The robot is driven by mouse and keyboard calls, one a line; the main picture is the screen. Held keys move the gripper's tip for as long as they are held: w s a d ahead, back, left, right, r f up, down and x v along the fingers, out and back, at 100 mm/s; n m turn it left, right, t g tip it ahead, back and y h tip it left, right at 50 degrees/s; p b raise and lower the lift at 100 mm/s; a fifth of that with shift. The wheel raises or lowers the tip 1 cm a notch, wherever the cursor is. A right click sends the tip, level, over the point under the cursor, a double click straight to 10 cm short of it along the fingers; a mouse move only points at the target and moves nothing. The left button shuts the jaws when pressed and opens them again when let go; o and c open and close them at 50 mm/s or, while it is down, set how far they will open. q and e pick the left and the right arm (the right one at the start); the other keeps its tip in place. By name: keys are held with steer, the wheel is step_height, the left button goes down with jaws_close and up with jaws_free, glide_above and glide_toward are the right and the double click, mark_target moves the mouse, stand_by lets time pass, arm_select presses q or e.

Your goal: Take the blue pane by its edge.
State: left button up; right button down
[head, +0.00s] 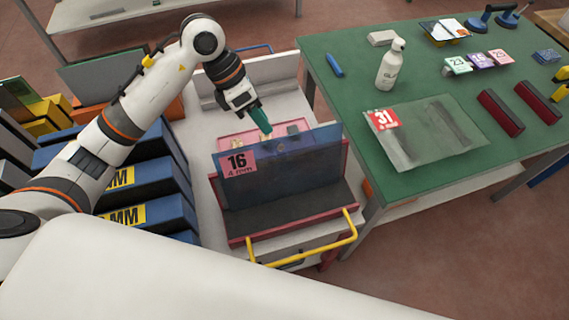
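The blue pane (295,170) stands nearly upright in a red-edged cart (297,229) at the middle of the head view. It carries a pink label reading 16. My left gripper (266,131) reaches down from above, with its teal fingers at the pane's top edge, left of the middle. Seen from this side, I cannot tell whether the fingers touch the pane or straddle its edge, or how far apart they are. My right gripper is out of view.
To the right, a green table (340,110) holds a clear pane (432,135) labelled 31, a white spray bottle (390,67) and red bars (500,113). Blue racks (147,180) stand left of the cart. A yellow handle (318,247) juts from the cart's front.

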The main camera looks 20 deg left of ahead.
mark_target(284, 149)
arm_select(q)
steer(key=p+x, duration=0.1)
steer(key=x, duration=0.4)
steer(key=shift+s, duration=0.1)
steer(key=p+x, duration=0.1)
steer(key=x, duration=0.4)
steer(key=shift+d+r, duration=0.1)
steer(key=shift+d, duration=0.05)
steer(key=shift+d+f, duration=0.1)
steer(key=shift+f, duration=0.15)
jaws_close()
steer(key=shift+r, duration=0.1)
stand_by(0.7)
